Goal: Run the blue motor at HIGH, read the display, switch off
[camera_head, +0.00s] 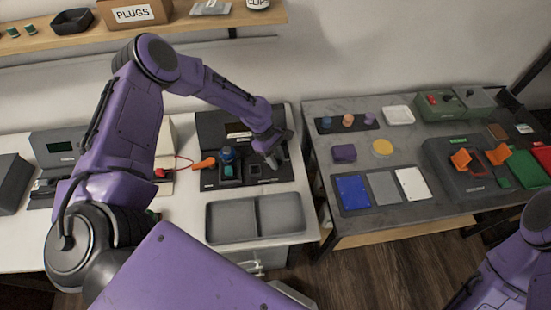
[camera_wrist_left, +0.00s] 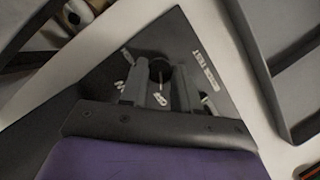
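The blue motor (camera_head: 228,154) sits in a dark cradle on the left part of the black motor test station (camera_head: 208,184). My left gripper (camera_head: 273,158) is over the right part of this station, pointing down. In the left wrist view, its two grey fingers (camera_wrist_left: 158,88) stand close on either side of a round black knob (camera_wrist_left: 160,68) with a pale pointer line, and look shut on it. Printed letters beside the knob are partly covered and blurred. The station's display is not legible from the head. My right gripper is out of view; only part of that arm shows.
A grey two-part tray (camera_head: 232,221) lies in front of the station. A gap separates this bench from the grey table (camera_head: 455,213) with boards and a soldering station. A shelf (camera_head: 60,37) runs behind.

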